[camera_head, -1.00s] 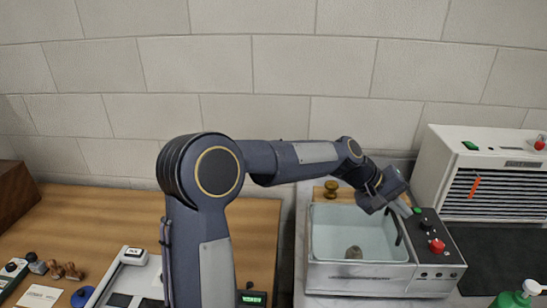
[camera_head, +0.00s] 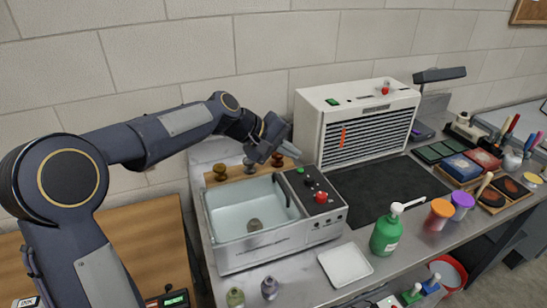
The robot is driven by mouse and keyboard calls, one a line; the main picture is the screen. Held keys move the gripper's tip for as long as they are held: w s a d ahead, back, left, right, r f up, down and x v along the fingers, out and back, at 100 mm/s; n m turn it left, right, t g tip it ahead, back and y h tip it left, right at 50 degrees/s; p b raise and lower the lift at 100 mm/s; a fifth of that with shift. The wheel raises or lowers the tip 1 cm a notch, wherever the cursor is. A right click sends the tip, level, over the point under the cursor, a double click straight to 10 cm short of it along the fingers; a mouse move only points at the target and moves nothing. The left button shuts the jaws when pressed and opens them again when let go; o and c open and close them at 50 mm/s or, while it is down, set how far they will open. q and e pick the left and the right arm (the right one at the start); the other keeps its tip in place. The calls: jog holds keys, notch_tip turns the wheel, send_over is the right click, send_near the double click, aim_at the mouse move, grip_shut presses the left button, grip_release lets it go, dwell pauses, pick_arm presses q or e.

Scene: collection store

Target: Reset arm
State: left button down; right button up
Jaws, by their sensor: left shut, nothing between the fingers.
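My left arm reaches in from the left. Its gripper (camera_head: 286,150) is shut and empty, above the back right corner of a metal basin machine (camera_head: 275,248), close to the wall. The machine's control panel (camera_head: 312,188) carries a green button, black knobs and a red button, just below and right of the gripper. My right gripper is not in the picture.
A white slatted unit (camera_head: 355,125) stands right of the gripper against the wall. Small stamp-like knobs (camera_head: 219,172) stand behind the basin. A green pump bottle (camera_head: 387,234), white tray (camera_head: 345,264) and dark mat (camera_head: 385,190) are to the right. Bare wooden tabletop (camera_head: 150,235) shows at left.

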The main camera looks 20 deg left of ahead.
pick_arm(q)
notch_tip(320, 180, up, 7)
jog(key=d, duration=0.1)
jog(key=s+a+f+m+y, duration=0.1)
jog(key=s+a+f, duration=0.15)
jog(key=s, duration=0.55)
jog(key=s+a+f+m+y, duration=0.15)
jog(key=s+a, duration=0.25)
jog(key=s, duration=0.4)
jog(key=s+a+f+m+y, duration=0.1)
jog(key=s+f, duration=0.5)
jog(key=s, duration=0.3)
jog(key=s+f+m+y, duration=0.1)
jog(key=s+f+m, duration=0.1)
jog(key=s+f, duration=0.4)
jog(key=s, duration=0.3)
jog(key=shift+s+a, duration=0.15)
jog(key=shift+a, duration=0.2)
